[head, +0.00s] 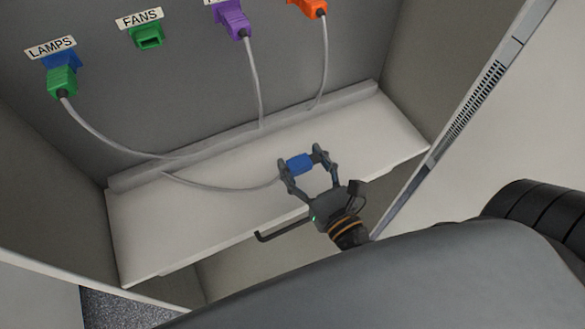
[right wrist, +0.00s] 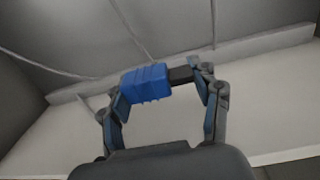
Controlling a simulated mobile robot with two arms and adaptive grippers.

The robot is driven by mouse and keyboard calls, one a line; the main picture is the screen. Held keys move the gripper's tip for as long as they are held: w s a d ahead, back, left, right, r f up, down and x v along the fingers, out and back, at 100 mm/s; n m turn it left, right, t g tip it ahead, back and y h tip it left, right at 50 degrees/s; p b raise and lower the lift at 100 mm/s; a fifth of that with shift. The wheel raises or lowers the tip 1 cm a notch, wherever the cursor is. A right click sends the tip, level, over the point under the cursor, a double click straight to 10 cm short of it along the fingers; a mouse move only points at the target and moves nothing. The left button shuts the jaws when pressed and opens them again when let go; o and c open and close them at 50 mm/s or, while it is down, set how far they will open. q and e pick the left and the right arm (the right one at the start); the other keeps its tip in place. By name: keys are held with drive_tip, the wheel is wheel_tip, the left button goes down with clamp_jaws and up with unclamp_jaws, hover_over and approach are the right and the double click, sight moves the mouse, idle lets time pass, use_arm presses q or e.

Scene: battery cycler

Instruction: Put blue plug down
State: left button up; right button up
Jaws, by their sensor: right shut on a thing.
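The blue plug (head: 299,164) is between the fingers of my right gripper (head: 302,161), which is shut on it over the white shelf (head: 190,216). In the right wrist view the blue plug (right wrist: 146,84) spans much of the space between the fingers, with a dark part at its right end. A grey cable (head: 225,187) runs left from the plug along the shelf. I cannot tell whether the plug touches the shelf. My left gripper is not in view.
On the back wall, a green plug (head: 62,82) is in the blue LAMPS socket (head: 66,61). The green FANS socket (head: 147,37) looks empty. A purple plug (head: 235,22) and an orange plug (head: 315,7) sit to the right. Side walls enclose the shelf; its left part is mostly clear.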

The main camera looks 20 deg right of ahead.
sight(294, 164)
drive_tip(key=w+f, duration=0.2)
drive_tip(key=f, duration=0.1)
drive_tip(key=shift+w+a+f, duration=0.25)
drive_tip(key=shift+w+a, duration=0.1)
drive_tip(key=shift+a, duration=0.05)
wheel_tip(294, 164, down, 3)
drive_tip(key=shift+w+a+r, duration=0.1)
drive_tip(key=shift+r, duration=0.1)
drive_tip(key=shift+f, duration=0.35)
drive_tip(key=shift+b, duration=0.3)
drive_tip(key=shift+f+b, duration=0.35)
drive_tip(key=shift+f, duration=0.25)
drive_tip(key=o, duration=1.2)
drive_tip(key=shift+c, duration=0.2)
drive_tip(key=shift+r, duration=0.1)
